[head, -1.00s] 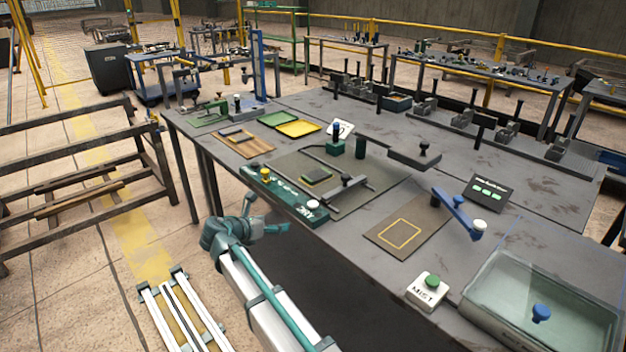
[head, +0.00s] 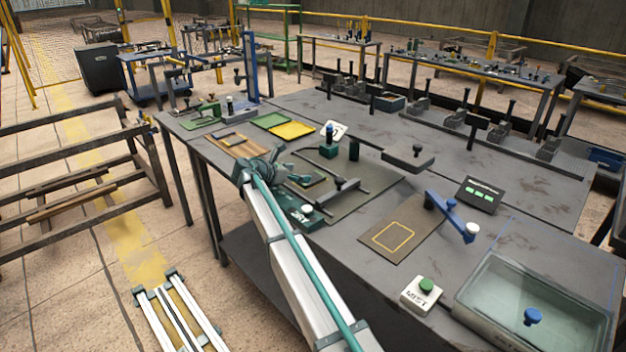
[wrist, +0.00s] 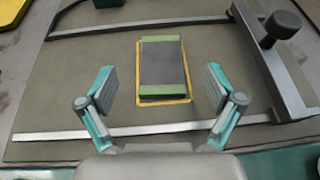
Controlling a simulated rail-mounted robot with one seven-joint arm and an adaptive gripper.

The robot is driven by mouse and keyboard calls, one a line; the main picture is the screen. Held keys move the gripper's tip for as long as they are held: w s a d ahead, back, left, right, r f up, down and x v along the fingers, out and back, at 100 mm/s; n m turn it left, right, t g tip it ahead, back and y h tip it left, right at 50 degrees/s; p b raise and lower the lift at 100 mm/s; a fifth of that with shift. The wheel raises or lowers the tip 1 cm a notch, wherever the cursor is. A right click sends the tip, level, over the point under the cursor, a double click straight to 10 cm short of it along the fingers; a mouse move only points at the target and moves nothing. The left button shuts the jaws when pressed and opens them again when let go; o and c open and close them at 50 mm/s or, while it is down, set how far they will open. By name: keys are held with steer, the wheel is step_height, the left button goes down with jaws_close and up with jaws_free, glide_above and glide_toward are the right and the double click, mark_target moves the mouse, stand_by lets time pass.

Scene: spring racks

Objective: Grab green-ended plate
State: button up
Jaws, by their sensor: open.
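The green-ended plate (wrist: 163,65) is a dark grey block with a green strip at each end. It lies flat inside a yellow outline on the grey-brown fixture board in the wrist view. My gripper (wrist: 161,85) is open and empty, its two fingers spread left and right of the plate's line, nearer the camera than the plate and not touching it. In the head view my gripper (head: 292,167) is over the front left of the fixture and partly covers the plate's spot.
A sliding bar with a black knob (wrist: 283,25) stands right of the plate. A pale rail (wrist: 70,133) crosses the board in front. Yellow and green trays (head: 292,130) lie behind my gripper. A blue lever (head: 453,215) and glass-walled bin (head: 480,310) are farther right.

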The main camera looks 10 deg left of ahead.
mark_target(317, 175)
steer(key=p+x, duration=0.1)
steer(key=x, duration=0.8)
steer(key=shift+w, duration=0.1)
steer(key=c, duration=1.7)
jaws_close()
steer(key=shift+r, duration=0.1)
